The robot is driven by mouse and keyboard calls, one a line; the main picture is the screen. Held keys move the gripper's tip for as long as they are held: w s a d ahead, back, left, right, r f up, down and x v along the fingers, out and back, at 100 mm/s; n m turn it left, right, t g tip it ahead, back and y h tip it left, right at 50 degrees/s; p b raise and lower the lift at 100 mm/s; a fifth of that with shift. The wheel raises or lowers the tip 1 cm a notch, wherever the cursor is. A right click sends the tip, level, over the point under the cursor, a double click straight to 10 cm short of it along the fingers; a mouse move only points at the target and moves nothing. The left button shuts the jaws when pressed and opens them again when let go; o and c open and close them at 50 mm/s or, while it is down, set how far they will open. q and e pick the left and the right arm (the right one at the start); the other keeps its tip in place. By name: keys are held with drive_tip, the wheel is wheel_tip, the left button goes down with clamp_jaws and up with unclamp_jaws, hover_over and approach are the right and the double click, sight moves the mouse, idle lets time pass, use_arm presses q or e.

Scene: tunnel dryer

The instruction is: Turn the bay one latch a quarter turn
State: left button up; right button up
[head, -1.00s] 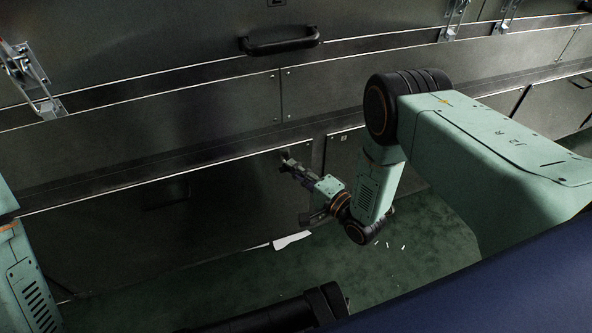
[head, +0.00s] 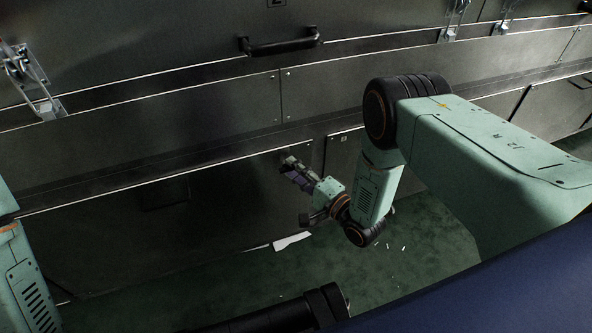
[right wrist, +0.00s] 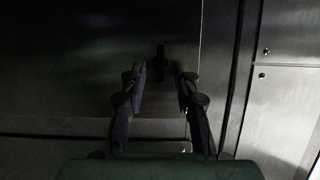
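The bay one latch is a small dark upright handle (right wrist: 160,62) on the dark lower panel, in the right wrist view. My right gripper (right wrist: 161,75) has its two fingers apart, one on each side of the latch in the picture. I cannot tell whether either finger touches it; dark gaps show between. In the head view the right gripper (head: 287,164) is close to the upper right corner of the lower panel (head: 100,235), and it hides the latch there. Only part of my left arm shows at the left edge; its gripper is out of view.
A black bar handle (head: 280,45) sits on the upper door. A metal toggle latch (head: 30,80) is at the upper left. A small marked panel (head: 343,160) is right of my gripper. White scraps (head: 292,240) lie on the green floor (head: 410,270).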

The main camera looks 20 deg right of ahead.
drive_tip(key=v, duration=1.2)
idle(0.5)
